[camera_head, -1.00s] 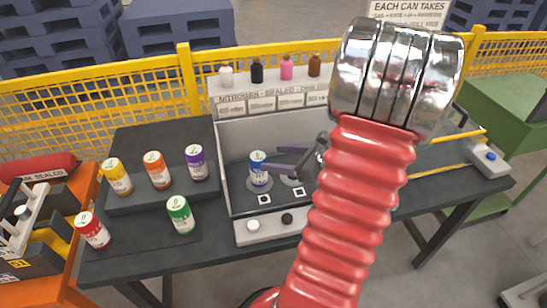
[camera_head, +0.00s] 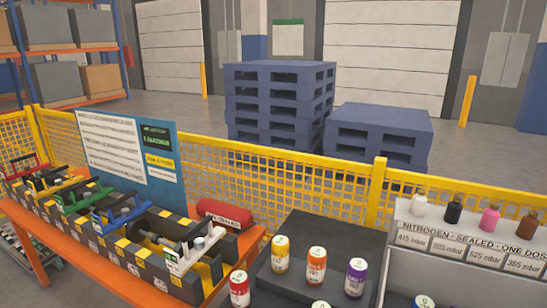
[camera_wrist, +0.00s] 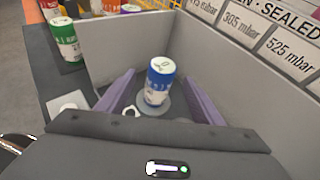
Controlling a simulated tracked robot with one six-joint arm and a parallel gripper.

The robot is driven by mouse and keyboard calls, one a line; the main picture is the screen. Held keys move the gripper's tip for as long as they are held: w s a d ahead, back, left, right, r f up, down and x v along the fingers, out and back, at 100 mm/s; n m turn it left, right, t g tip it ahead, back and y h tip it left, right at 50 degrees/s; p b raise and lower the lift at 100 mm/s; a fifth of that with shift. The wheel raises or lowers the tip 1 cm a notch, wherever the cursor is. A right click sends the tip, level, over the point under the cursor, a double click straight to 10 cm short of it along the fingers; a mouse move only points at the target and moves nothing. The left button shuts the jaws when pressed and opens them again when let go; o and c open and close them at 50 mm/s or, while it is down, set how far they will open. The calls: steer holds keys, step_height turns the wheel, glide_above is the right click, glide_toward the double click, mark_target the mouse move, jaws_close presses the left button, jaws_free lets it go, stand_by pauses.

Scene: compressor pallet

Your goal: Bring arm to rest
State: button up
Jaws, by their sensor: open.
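My gripper (camera_wrist: 155,93) shows only in the wrist view, with its two purple fingers apart. A blue can with a white label (camera_wrist: 158,80) stands upright between the fingers, on a round grey pad inside a grey-walled box (camera_wrist: 200,45). I cannot tell whether the fingers touch it. In the head view only the top of a blue can (camera_head: 423,301) shows at the bottom edge, and my arm is out of view.
Yellow (camera_head: 280,255), orange (camera_head: 315,266), purple (camera_head: 356,277) and red (camera_head: 239,288) cans stand on the dark table. A green can (camera_wrist: 66,38) is beside the box. Small bottles (camera_head: 490,217) line a shelf. A yellow mesh fence (camera_head: 270,175) runs behind.

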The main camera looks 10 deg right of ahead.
steer(key=s+a+f+n+g+y, duration=0.1)
steer(key=s+a+n+g, duration=0.2)
steer(key=a+n+g, duration=0.35)
steer(key=s+a+n+g, duration=0.3)
steer(key=a+n, duration=0.6)
steer(key=n, duration=0.1)
steer(key=a+r+n+t+h, duration=0.2)
steer(key=a+r+n+h, duration=0.1)
steer(key=a+r+n, duration=1.1)
steer(key=a+n, duration=0.2)
steer(key=a, duration=0.1)
steer(key=shift+a+h, duration=0.3)
steer(key=shift+w+n, duration=0.1)
steer(key=shift+n, duration=0.15)
steer(key=shift+c, duration=0.6)
